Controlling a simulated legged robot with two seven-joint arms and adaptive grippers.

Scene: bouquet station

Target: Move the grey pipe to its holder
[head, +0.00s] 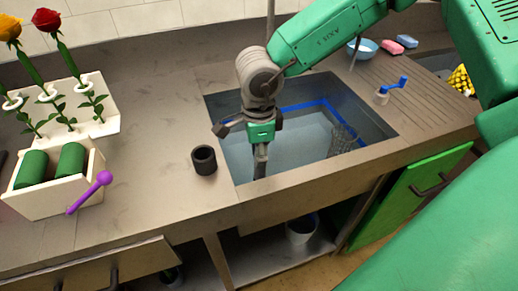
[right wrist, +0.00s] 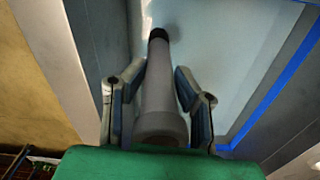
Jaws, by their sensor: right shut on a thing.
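My right gripper (head: 261,158) points down over the near side of the sink in the head view. In the right wrist view, its two fingers (right wrist: 159,72) are shut on the grey pipe (right wrist: 158,95), one on each side. The pipe points away from the palm and has a dark far end. In the head view, the pipe is hard to tell apart from the fingers. A short dark hollow cylinder (head: 204,161), perhaps the holder, stands upright on the counter left of the gripper. My left gripper is not in view.
The sink (head: 290,135) has a blue band and holds a wire mesh basket (head: 343,140). A white planter (head: 62,192) with green cylinders, flowers and a purple stick (head: 90,192) stand at left. A blue-handled tap (head: 390,90) is at right. Counter around the dark cylinder is clear.

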